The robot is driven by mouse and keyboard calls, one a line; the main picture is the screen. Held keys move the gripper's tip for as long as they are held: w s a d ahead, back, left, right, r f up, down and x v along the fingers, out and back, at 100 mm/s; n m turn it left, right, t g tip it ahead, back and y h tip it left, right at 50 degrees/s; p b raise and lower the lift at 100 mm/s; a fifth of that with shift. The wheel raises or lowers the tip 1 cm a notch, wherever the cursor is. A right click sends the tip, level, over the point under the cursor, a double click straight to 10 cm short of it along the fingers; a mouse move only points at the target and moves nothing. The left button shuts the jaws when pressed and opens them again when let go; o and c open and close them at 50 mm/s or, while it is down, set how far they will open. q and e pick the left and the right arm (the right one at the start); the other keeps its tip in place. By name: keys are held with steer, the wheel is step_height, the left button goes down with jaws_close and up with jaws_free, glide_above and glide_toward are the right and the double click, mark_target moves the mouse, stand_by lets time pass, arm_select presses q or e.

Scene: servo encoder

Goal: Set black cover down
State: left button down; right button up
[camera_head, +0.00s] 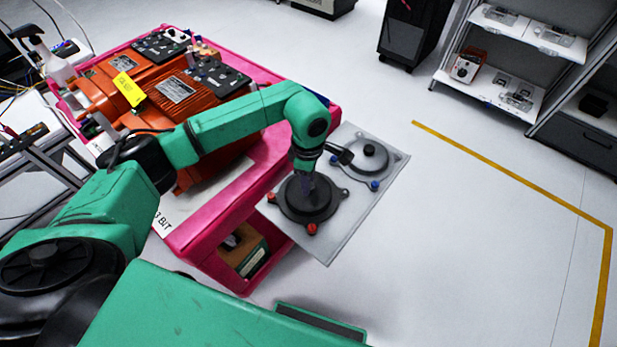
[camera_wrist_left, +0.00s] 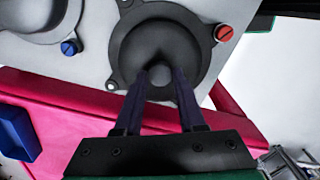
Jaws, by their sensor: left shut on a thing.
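A round black cover (camera_head: 321,207) with mounting ears lies on or just over the near part of a grey plate (camera_head: 335,240), with red knobs (camera_head: 312,229) beside it. Whether it touches the plate is hard to tell. My left gripper (camera_head: 306,181) comes down from above onto its middle. In the left wrist view, the two dark fingers of the gripper (camera_wrist_left: 160,76) are shut on the central knob of the black cover (camera_wrist_left: 160,35). My right gripper is out of view.
The plate juts out from a pink cart (camera_head: 215,210) carrying orange motor housings (camera_head: 170,90). A box (camera_head: 250,255) sits on its lower shelf. White shelves (camera_head: 495,95) stand at the back right. The floor right of the plate is clear, with a yellow line (camera_head: 510,170).

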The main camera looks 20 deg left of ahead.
arm_select(q)
steer(key=shift+f, duration=0.3)
steer(key=c, duration=0.5)
jaws_free()
step_height(320, 180, up, 12)
steer(key=b, duration=0.2)
steer(key=shift+b, duration=0.3)
